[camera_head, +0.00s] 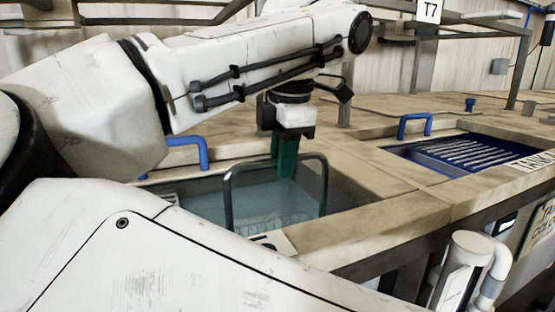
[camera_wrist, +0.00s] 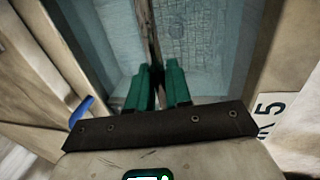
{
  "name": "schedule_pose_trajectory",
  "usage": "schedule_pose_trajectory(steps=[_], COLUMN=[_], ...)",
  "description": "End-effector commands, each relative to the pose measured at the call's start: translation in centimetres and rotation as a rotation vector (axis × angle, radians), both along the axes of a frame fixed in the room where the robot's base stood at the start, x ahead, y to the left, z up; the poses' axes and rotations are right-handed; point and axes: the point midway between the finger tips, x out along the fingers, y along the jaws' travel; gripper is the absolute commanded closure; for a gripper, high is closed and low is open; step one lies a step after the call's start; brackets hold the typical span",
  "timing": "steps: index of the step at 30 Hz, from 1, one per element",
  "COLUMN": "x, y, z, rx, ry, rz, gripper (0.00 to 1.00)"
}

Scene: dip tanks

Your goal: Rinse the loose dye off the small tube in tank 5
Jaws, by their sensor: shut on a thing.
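My gripper (camera_head: 286,160) points down with its green fingers over tank 5 (camera_head: 345,203), low over the pale blue liquid (camera_head: 270,205). In the wrist view the gripper (camera_wrist: 158,75) has its fingers close together with a narrow brownish strip (camera_wrist: 151,35) between them. This strip seems to be the small tube, seen nearly edge-on. The tube cannot be made out in the head view, and I cannot tell how deep it sits. The tank's label (camera_wrist: 270,105) shows a 5.
A metal hoop (camera_head: 228,195) rises at the tank's near side, close to my fingers. A blue handle (camera_head: 203,150) stands at the tank's left. A neighbouring tank with a blue slatted rack (camera_head: 455,152) and another blue handle (camera_head: 414,118) lies to the right.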

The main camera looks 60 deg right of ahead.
Motion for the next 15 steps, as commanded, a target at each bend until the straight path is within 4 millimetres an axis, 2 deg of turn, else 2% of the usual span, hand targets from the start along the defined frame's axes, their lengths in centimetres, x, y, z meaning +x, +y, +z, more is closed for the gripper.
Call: schedule_pose_trajectory(steps=[15], x=[2.2], y=[3.2], z=[0.1], rx=[-0.001], ry=[-0.002], rz=[0.004], gripper=[1.0])
